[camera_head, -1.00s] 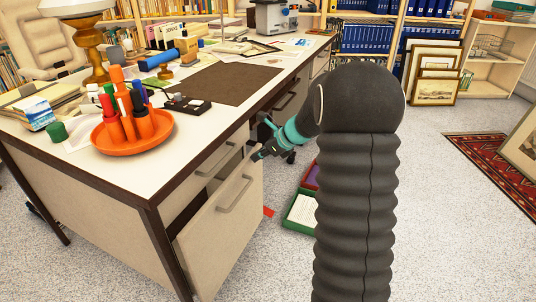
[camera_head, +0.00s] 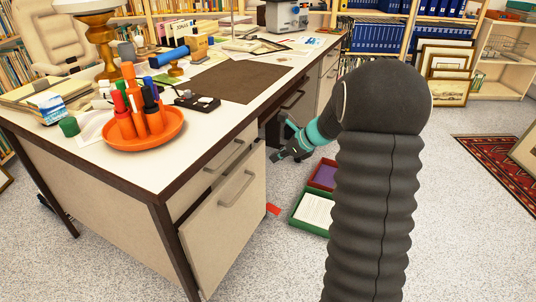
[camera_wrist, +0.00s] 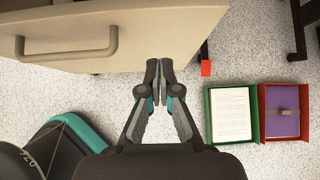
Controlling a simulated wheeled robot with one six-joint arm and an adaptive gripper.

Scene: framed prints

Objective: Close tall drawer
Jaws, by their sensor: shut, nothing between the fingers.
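The tall drawer (camera_head: 222,232) is the lower, beige-fronted one at the near end of the desk, with a grey bar handle (camera_head: 236,188). My gripper (camera_head: 275,157) is shut and empty, just beyond the drawer's right edge. In the wrist view, the fingertips (camera_wrist: 160,66) overlap the front's lower edge; contact is unclear.
A shallower drawer (camera_head: 212,172) sits above the tall one. The desk top (camera_head: 60,150) holds an orange pen tray (camera_head: 160,138) and a lamp. Green and red trays (camera_head: 296,212) lie on the floor right of the drawer. A rug (camera_head: 500,170) lies at far right.

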